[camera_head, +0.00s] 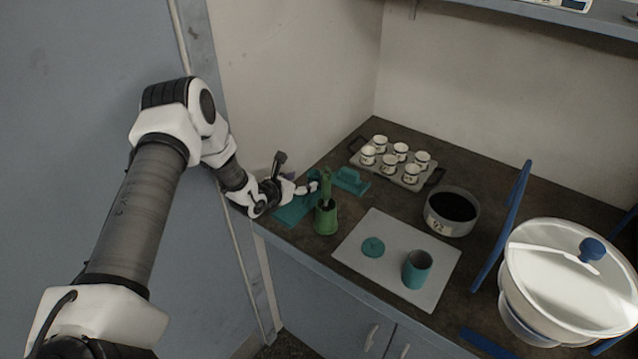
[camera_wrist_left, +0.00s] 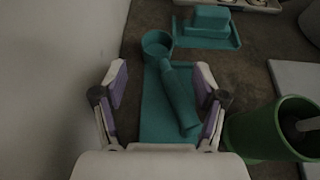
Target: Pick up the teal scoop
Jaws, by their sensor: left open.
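The teal scoop (camera_wrist_left: 178,95) lies on a flat teal tray (camera_wrist_left: 153,118) in the left wrist view. Its round cup is at the far end and its handle slants toward me and to the right. My left gripper (camera_wrist_left: 160,88) is open, with one finger on each side of the scoop's handle, and nothing is clamped. In the head view my left gripper (camera_head: 304,188) is over the tray (camera_head: 290,214) at the counter's left edge and largely hides the scoop there. The height gap between fingers and scoop is hard to judge. My right gripper is not in view.
A green holder (camera_head: 326,220) stands close right of the gripper. A teal block on a small tray (camera_head: 351,178) lies behind. A wall is at the left. Farther right are a rack of cups (camera_head: 400,160), a dark-filled bowl (camera_head: 452,212) and a teal jar (camera_head: 416,270) on a white mat.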

